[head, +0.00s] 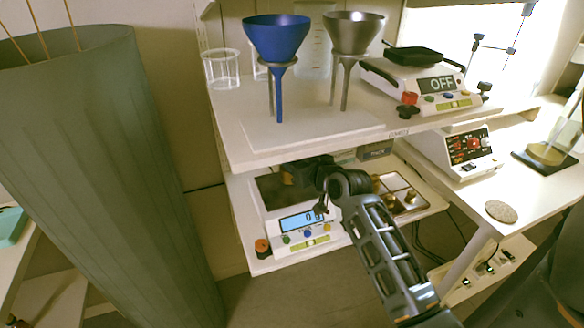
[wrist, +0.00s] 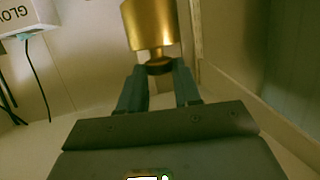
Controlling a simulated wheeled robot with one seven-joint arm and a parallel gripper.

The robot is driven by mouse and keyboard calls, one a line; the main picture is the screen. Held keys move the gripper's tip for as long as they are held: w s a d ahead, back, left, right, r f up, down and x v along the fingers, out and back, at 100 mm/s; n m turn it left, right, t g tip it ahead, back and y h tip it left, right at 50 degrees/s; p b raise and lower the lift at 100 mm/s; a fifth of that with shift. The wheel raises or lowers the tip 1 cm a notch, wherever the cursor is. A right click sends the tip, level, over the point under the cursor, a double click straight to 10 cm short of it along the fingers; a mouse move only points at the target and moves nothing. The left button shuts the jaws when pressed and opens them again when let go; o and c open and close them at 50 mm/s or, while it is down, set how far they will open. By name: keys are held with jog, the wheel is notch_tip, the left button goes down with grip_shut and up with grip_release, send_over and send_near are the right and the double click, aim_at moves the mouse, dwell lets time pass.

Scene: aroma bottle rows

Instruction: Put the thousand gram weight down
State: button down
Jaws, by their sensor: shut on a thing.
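In the wrist view a brass weight (wrist: 150,24) with a narrow neck is held at its knob between the two fingers of my gripper (wrist: 158,70). Its size marking is not readable. In the head view my gripper (head: 306,170) is over the lower shelf, above and behind the display of a white balance (head: 268,229). The lit blue display is partly covered by my arm, so its full reading is hidden. The balance's dark pan (head: 272,190) shows partly. I cannot tell whether the weight touches it.
A tray (head: 413,207) with small brass weights lies right of the balance. The upper shelf (head: 250,150) above my gripper holds a blue funnel (head: 277,38), a steel funnel (head: 354,32) and another balance (head: 418,78) reading OFF. A large grey-green ribbed bin (head: 95,170) stands left.

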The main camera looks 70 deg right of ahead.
jog(key=shift+w+d+r, duration=0.2)
jog(key=shift+w+d, duration=0.1)
jog(key=shift+w, duration=0.05)
jog(key=shift+w+d+f, duration=0.15)
jog(key=shift+w+f, duration=0.05)
jog(key=shift+f, duration=1.55)
jog(key=shift+f, duration=0.1)
jog(key=c, duration=1.2)
grip_release()
jog(key=shift+f, duration=0.2)
jog(key=o, duration=0.4)
